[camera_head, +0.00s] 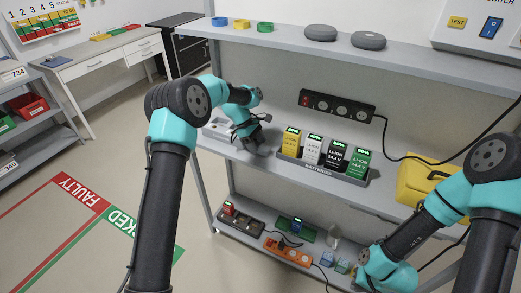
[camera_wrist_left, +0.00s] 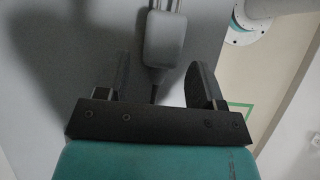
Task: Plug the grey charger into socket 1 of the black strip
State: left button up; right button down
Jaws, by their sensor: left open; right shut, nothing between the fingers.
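The black strip (camera_head: 338,105) is fixed to the back panel above the middle shelf, with a red switch at its left end and a row of round sockets. My left gripper (camera_head: 259,146) is over the middle shelf, left of and below the strip. In the left wrist view, the open left gripper (camera_wrist_left: 162,83) has its fingers either side of the grey charger (camera_wrist_left: 165,40) and its cable. The charger's body lies mostly beyond the fingertips, with visible gaps on both sides. In the head view I cannot make out the charger at the gripper. My right gripper's fingers are not visible.
A rack of battery packs (camera_head: 323,155) stands below the strip, right of my left gripper. A yellow case (camera_head: 418,182) is farther right. An orange strip (camera_head: 288,252) lies on the lower shelf. My right arm (camera_head: 420,232) hangs before the shelves at lower right.

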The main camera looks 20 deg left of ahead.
pick_arm(q)
jog(key=shift+d+f, duration=0.15)
jog(key=shift+f, duration=0.1)
dwell(0.3)
grip_shut()
jog(key=shift+r, duration=1.55)
